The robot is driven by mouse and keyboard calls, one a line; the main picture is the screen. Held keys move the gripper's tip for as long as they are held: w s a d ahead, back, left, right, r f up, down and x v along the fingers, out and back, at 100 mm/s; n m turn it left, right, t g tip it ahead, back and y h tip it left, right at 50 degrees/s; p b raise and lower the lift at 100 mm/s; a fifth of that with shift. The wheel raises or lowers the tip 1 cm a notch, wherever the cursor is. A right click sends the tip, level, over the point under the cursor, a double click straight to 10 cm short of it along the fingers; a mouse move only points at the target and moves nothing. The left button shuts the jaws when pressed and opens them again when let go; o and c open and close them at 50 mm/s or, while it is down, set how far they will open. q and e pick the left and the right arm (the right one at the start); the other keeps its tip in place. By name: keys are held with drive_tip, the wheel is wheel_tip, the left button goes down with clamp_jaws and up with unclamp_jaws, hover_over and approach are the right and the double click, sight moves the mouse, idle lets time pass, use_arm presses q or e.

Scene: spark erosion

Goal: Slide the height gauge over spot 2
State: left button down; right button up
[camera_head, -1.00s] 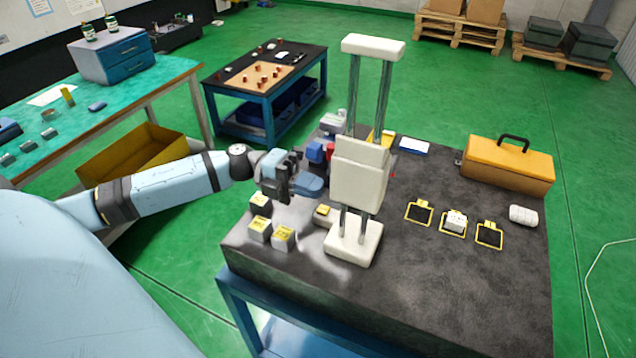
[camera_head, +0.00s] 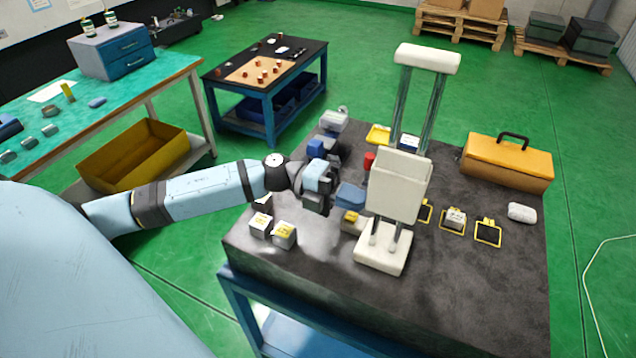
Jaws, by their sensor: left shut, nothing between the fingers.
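The height gauge (camera_head: 397,185) is a tall cream device with two grey-green columns, a top bar, a block-shaped carriage and a foot. It stands on the dark stone plate (camera_head: 330,270), left of three yellow-framed spots in a row. The left spot (camera_head: 426,212) is partly hidden behind the gauge. The middle spot (camera_head: 443,229) has a white block (camera_head: 455,218) on it, and the right spot (camera_head: 488,232) is bare. My left gripper (camera_head: 352,196) is shut and empty, with its blue fingertips at the carriage's left side; whether they touch cannot be told.
Small yellow-topped blocks (camera_head: 284,235) stand at the plate's left front. Another small block (camera_head: 352,221) is beside the gauge's foot. A yellow toolbox (camera_head: 508,165) and a white roll (camera_head: 522,212) are at the right. Blue and red items stand behind the gripper. The plate's right front is clear.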

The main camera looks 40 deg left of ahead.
sight(405, 220)
use_arm(q)
drive_tip(key=p+x, duration=0.2)
drive_tip(key=x, duration=0.6)
drive_tip(key=shift+w+d+r, duration=0.1)
drive_tip(key=shift+d+r, duration=0.1)
drive_tip(key=shift+d, duration=0.2)
drive_tip(key=shift+w+d+f, duration=0.15)
drive_tip(key=shift+d, duration=0.45)
drive_tip(key=shift+a, duration=0.1)
